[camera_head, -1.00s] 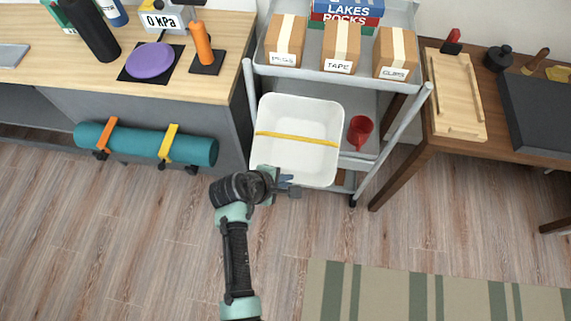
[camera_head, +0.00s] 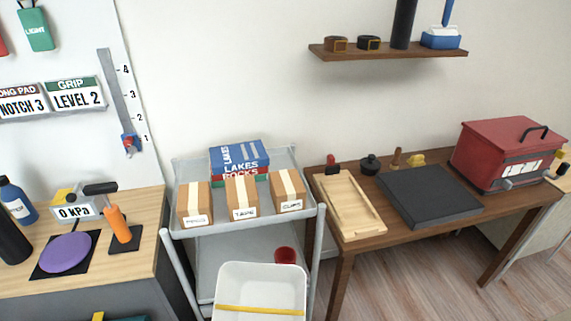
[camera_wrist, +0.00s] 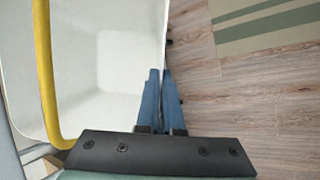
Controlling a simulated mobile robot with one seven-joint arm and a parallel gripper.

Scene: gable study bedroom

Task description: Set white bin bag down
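The white bin bag (camera_head: 247,283) looks like an open white tub with a yellow band (camera_head: 262,309) across it. It is at the bottom of the head view, in front of the grey cart's lower part, its lower part cut off by the frame. In the wrist view its pale wall (camera_wrist: 95,75) and the yellow band (camera_wrist: 45,75) fill the left. My gripper (camera_wrist: 162,75) has its two blue fingers close together on the bin bag's thin right wall. My gripper is out of the head view. What bears the bin bag's weight is hidden.
The grey cart (camera_head: 317,235) holds labelled boxes (camera_head: 243,196), a games box (camera_head: 240,157) and a red cup (camera_head: 286,255). A wooden desk (camera_head: 155,195) stands left, a brown table (camera_head: 340,240) right. Bare wooden floor (camera_wrist: 245,95) and a striped mat (camera_wrist: 270,25) lie right in the wrist view.

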